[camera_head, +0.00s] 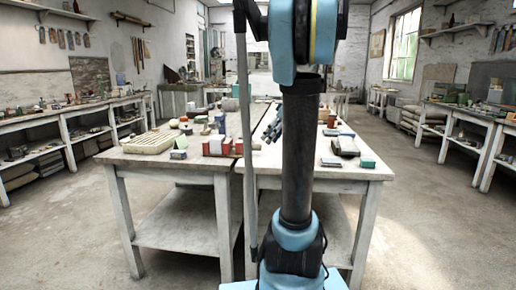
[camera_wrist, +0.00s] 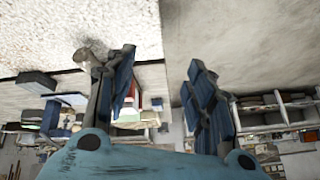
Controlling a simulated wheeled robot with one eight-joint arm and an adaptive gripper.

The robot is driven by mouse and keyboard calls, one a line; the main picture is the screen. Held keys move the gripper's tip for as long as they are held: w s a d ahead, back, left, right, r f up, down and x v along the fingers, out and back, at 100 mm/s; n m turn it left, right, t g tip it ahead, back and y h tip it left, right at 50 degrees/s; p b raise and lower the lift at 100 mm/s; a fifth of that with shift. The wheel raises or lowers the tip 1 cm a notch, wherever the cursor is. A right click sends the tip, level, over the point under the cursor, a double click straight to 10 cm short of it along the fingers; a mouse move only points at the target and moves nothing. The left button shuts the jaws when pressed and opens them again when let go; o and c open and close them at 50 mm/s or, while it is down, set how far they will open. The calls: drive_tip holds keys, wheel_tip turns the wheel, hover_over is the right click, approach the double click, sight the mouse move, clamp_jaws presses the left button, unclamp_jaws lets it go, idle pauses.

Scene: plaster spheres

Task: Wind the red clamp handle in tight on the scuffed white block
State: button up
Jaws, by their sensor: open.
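A red and white item (camera_head: 217,146) stands near the front edge of the table, with white between red parts. It may be the red clamp and the scuffed white block, but I cannot make out the handle or any gap. In the wrist view, a small red and white patch (camera_wrist: 132,104) shows between my fingers, partly hidden by the left one. My gripper (camera_wrist: 160,85) is open, its two blue-grey fingers wide apart with nothing between the tips. In the head view, my gripper (camera_head: 273,126) shows partly over the table, right of the red and white item, partly hidden by my arm.
A dark item (camera_head: 344,146) and a teal box (camera_head: 368,162) lie to the right. Shelves line both side walls. The floor is clear around the table.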

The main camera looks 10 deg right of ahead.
sight(258, 145)
drive_tip(key=w+d+r+n+t+y, duration=0.15)
drive_tip(key=w+d+r+n, duration=0.25)
drive_tip(key=w+d, duration=0.6)
drive_tip(key=shift+y, duration=0.35)
drive_tip(key=x, duration=1.8)
drive_tip(key=shift+w+a+f, duration=0.1)
drive_tip(key=shift+a, duration=0.3)
drive_tip(key=c, duration=1.1)
drive_tip(key=shift+o, duration=0.2)
drive_tip(key=shift+a, duration=0.1)
